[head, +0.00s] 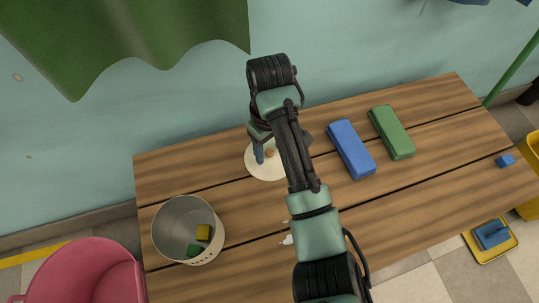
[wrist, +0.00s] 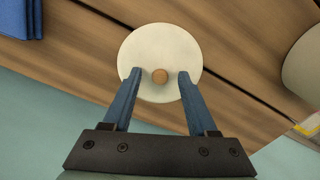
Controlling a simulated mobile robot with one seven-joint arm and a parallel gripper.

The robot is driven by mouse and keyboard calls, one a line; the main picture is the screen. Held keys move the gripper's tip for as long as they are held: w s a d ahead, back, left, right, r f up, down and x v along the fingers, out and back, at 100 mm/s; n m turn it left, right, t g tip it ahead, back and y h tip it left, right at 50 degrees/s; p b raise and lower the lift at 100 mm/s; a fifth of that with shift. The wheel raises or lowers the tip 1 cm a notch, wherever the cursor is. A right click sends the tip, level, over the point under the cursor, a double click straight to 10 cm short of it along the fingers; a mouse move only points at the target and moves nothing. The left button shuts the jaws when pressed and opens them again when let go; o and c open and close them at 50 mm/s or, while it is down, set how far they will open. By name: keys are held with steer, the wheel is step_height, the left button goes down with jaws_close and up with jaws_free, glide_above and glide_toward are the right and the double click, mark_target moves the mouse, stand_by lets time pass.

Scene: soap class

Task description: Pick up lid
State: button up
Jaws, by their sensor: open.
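The lid (head: 262,169) is a round, cream disc with a small brown knob in its middle. It lies flat on the wooden table, partly hidden by my arm in the head view. It also shows in the wrist view (wrist: 160,45), with its knob (wrist: 160,76) near the fingertips. My gripper (wrist: 158,76) is open, its two blue fingers on either side of the knob with gaps on both sides. In the head view, my gripper (head: 264,150) is over the lid. I cannot tell the height of the fingertips above it.
A pale bucket (head: 172,245) holding yellow and green blocks stands at the table's front left. A blue case (head: 351,150) and a green case (head: 392,133) lie right of the lid. A small blue block (head: 506,160) sits near the right edge. A pink bin (head: 85,275) stands at lower left.

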jaws_close()
steer(key=shift+r, duration=0.15)
